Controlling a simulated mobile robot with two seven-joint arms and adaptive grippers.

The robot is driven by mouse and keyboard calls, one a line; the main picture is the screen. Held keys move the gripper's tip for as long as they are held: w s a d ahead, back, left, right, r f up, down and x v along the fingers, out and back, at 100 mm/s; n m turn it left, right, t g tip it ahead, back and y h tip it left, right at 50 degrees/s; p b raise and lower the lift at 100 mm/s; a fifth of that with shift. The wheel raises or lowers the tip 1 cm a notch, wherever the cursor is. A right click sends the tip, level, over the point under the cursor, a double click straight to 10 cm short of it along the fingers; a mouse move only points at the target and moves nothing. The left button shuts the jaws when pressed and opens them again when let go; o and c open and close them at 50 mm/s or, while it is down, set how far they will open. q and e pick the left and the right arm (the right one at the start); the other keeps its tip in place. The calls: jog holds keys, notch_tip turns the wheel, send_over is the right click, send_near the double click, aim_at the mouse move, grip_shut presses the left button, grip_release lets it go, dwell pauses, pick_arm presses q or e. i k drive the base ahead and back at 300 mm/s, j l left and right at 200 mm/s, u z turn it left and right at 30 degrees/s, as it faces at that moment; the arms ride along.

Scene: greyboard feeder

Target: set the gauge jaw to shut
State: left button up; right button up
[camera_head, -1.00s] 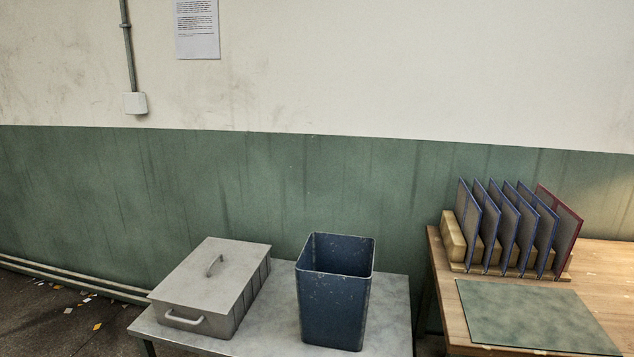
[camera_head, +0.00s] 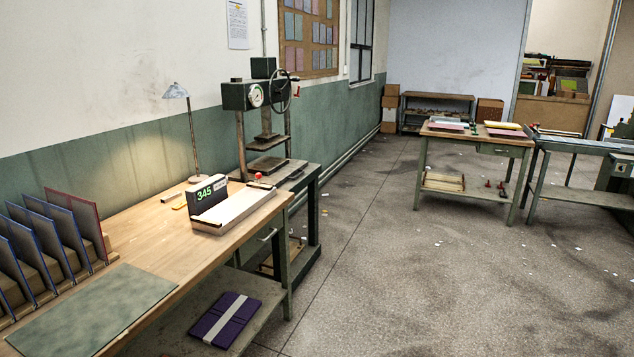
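A gauge (camera_head: 236,208) with a long pale bed stands on the wooden workbench (camera_head: 150,240), left of centre. Its dark display box (camera_head: 207,193) shows 345 in green digits. A small red knob (camera_head: 258,176) shows just behind the bed's far end; I cannot tell whether it belongs to the gauge. The jaw is too small to make out, so I cannot tell whether it is open or shut. Neither of my grippers is in view.
A green mat (camera_head: 95,312) and a rack of upright boards (camera_head: 50,240) are on the bench's near end. A lamp (camera_head: 190,130) and a green press (camera_head: 262,110) stand behind the gauge. A purple bundle (camera_head: 226,318) lies on the lower shelf. The floor (camera_head: 400,260) right of the bench is largely clear.

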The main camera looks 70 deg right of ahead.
aim_at(259, 176)
jog(key=z, duration=1.8)
jog(key=i+l+u, duration=0.25)
jog(key=i, duration=0.2)
jog(key=i+l+u, duration=0.25)
jog(key=i, duration=0.2)
jog(key=j, duration=0.1)
